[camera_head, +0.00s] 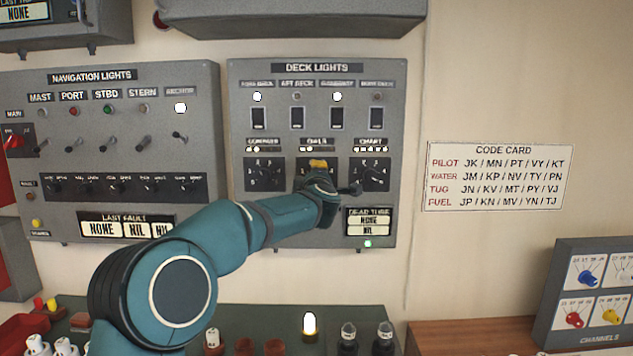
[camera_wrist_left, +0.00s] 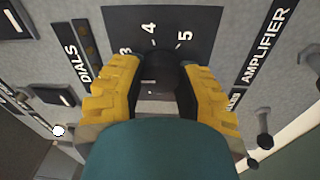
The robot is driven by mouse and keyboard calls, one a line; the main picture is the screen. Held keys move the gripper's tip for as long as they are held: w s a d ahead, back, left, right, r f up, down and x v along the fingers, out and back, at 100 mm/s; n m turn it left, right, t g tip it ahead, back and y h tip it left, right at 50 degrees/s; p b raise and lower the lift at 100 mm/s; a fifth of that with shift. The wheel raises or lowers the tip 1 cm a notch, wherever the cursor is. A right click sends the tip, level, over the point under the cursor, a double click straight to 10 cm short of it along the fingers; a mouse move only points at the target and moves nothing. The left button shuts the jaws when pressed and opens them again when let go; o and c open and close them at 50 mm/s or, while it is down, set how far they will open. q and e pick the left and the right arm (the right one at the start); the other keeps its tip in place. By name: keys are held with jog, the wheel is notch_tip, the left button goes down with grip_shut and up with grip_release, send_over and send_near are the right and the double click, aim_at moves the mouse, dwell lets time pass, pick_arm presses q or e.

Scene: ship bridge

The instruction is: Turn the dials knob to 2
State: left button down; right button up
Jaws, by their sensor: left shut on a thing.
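The dials knob (camera_wrist_left: 163,72) is black and stands on a dark dial plate (camera_wrist_left: 180,22) with white numbers. The 3, 4 and 5 show above it in the left wrist view. My left gripper (camera_wrist_left: 161,80) has a yellow finger on each side of the knob and is shut on it. In the head view my left gripper (camera_head: 318,166) covers most of the middle dial of the deck lights panel (camera_head: 236,130), below the small label DIALS (camera_head: 317,141). I cannot tell where the knob points. My right gripper is not in view.
The compass dial (camera_head: 264,174) and chart dial (camera_head: 371,175) flank the hand closely. Deck light switches (camera_head: 297,118) sit above. The navigation lights panel (camera_head: 200,90) is to the left, a code card (camera_head: 500,176) to the right. A console with bottles and a lit lamp (camera_head: 309,325) lies below.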

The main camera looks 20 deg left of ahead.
pick_arm(q)
jog(key=shift+a+n+b, duration=0.1)
jog(key=shift+n+b, duration=0.5)
jog(key=shift+n, duration=1.7)
jog(key=c, duration=0.6)
grip_release()
jog(key=v, duration=1.2)
